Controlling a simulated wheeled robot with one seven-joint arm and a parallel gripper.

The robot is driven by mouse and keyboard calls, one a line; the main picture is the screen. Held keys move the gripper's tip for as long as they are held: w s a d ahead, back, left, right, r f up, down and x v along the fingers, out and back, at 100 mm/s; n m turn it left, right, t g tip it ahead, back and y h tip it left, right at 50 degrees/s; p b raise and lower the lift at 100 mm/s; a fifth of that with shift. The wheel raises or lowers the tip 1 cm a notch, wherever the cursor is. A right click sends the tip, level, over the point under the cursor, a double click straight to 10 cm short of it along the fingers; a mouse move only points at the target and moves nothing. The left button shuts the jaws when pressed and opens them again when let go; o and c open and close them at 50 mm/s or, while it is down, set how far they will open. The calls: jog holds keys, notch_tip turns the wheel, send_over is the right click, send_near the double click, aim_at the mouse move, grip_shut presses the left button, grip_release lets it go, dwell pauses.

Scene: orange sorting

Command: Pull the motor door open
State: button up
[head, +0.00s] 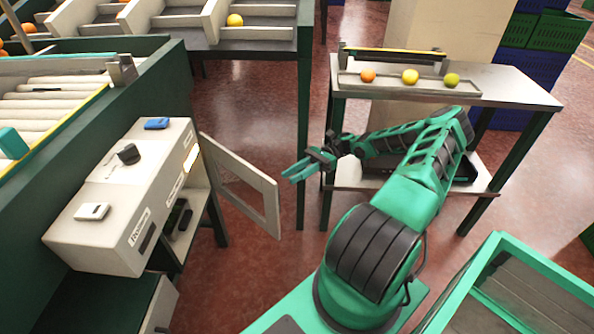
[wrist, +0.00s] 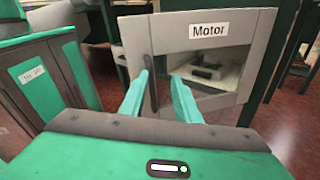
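The motor door (head: 241,162) is a light grey frame with a window, and in the head view it stands swung out from the cabinet. In the wrist view the door (wrist: 172,31) faces me, with a "Motor" label (wrist: 209,30) on its top rail and a dark upright handle (wrist: 153,88) on its left side. My gripper (head: 288,176) is just right of the door's free edge in the head view. In the wrist view my gripper (wrist: 160,76) has its two teal fingers apart, pointing at the door near the handle. I see nothing held; contact with the handle cannot be told.
A side table (head: 510,88) with three fruits on a tray stands right of my gripper.

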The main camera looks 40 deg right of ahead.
jog(key=shift+w+d, duration=0.25)
jog(key=shift+d, duration=0.5)
jog(key=shift+w+d, duration=0.25)
jog(key=shift+d, duration=0.45)
